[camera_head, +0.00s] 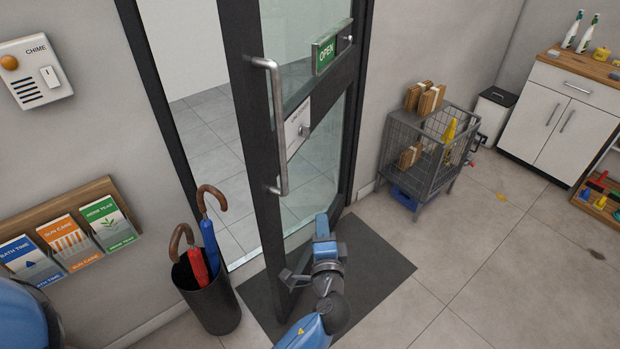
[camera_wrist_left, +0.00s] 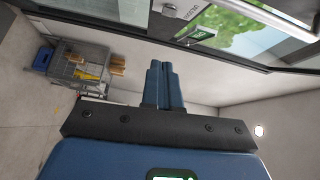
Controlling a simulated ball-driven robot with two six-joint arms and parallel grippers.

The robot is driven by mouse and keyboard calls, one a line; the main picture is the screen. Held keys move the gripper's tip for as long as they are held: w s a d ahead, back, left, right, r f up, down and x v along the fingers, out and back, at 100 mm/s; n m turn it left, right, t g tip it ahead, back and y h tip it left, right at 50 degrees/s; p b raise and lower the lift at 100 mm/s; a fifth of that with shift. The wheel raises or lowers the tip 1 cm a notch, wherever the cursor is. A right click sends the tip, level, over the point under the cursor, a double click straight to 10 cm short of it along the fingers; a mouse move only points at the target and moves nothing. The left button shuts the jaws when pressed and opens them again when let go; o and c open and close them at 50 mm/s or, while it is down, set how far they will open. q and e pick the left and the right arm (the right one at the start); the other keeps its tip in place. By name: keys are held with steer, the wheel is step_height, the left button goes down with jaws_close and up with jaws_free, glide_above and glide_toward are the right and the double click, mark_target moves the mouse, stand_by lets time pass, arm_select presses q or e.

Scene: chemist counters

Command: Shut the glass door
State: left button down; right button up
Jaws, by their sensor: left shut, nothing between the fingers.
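The glass door (camera_head: 262,135) stands ajar in the head view, its dark frame swung out from the doorway toward me. Its free edge with the long metal pull handle (camera_head: 277,125) is on the left, and floor tiles show through the gap beside it. A green OPEN sign (camera_head: 326,54) hangs on the glass. My left gripper (camera_head: 322,222) is shut and empty, in front of the door's lower part; I cannot tell whether it touches. In the left wrist view its blue fingers (camera_wrist_left: 165,84) are together, with the door (camera_wrist_left: 235,50) above them. My right gripper is out of view.
An umbrella stand (camera_head: 212,303) with umbrellas stands left of the door. A dark mat (camera_head: 375,265) lies under it. A wire cart (camera_head: 425,155) and a white cabinet (camera_head: 555,115) are to the right. A leaflet rack (camera_head: 75,235) and a chime box (camera_head: 35,70) are on the left wall.

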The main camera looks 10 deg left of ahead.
arm_select(q)
steer(key=w+a+y+p, duration=0.1)
steer(key=w+a+p, duration=0.2)
steer(key=w+a, duration=0.6)
steer(key=shift+a+g+y, duration=0.3)
steer(key=shift+a+y, duration=0.1)
steer(key=shift+a, duration=0.05)
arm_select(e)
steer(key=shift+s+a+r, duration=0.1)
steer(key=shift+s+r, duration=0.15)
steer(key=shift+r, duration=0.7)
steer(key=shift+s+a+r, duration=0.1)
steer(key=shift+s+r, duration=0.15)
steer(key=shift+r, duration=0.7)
arm_select(q)
steer(key=shift+r, duration=0.1)
